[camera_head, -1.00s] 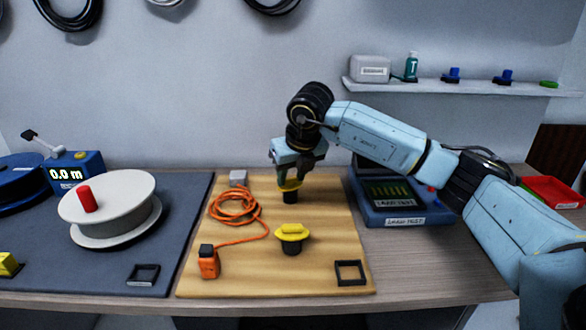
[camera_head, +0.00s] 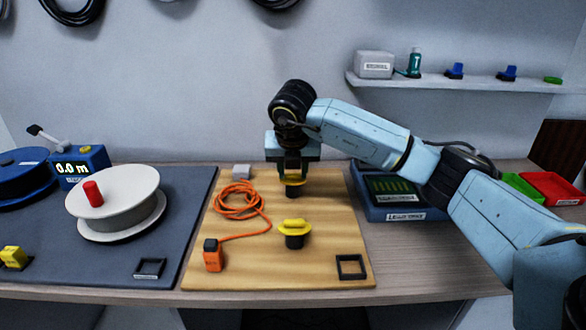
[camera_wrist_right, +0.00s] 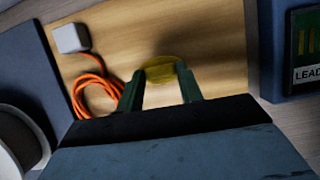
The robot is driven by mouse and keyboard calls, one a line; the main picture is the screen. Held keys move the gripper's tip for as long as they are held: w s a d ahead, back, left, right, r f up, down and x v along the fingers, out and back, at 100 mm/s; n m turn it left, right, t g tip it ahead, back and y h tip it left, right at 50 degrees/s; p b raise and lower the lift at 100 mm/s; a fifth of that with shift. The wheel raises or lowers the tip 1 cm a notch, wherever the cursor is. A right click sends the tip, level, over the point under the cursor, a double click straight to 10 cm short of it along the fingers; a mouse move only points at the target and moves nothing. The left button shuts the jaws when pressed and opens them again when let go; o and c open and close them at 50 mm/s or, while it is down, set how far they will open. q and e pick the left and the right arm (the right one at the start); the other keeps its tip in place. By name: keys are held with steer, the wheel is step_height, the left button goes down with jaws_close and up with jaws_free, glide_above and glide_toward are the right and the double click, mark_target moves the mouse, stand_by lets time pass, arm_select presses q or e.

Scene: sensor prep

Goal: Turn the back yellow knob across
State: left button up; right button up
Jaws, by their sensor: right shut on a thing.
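The back yellow knob (camera_head: 293,180) sits on a black post on the wooden board (camera_head: 325,215). My right gripper (camera_head: 292,174) is above it, pointing down, with its fingers shut on the knob. In the right wrist view the yellow knob (camera_wrist_right: 163,71) shows between and beyond the two green fingertips (camera_wrist_right: 160,84); its near part is hidden. The front yellow knob (camera_head: 294,228) stands free on its own black post, its bar lying left to right. My left gripper is not in view.
An orange cable (camera_head: 238,200) with an orange plug (camera_head: 213,255) lies left of the knobs. A black square frame (camera_head: 351,267) is at the board's front right. A white reel (camera_head: 115,197) stands on the dark mat at left. A blue lead tester (camera_head: 395,212) stands right of the board.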

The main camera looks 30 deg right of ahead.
steer(key=o, duration=1)
steer(key=shift+r, duration=0.1)
steer(key=shift+s+r, duration=0.15)
steer(key=shift+r, duration=0.2)
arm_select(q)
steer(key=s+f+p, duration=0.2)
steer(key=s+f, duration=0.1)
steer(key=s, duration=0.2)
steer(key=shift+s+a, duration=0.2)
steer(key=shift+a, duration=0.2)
arm_select(e)
steer(key=v, duration=1.2)
steer(key=shift+a+r, duration=0.15)
steer(key=shift+r, duration=0.1)
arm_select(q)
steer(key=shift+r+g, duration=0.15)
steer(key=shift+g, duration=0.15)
arm_select(e)
steer(key=shift+r, duration=0.1)
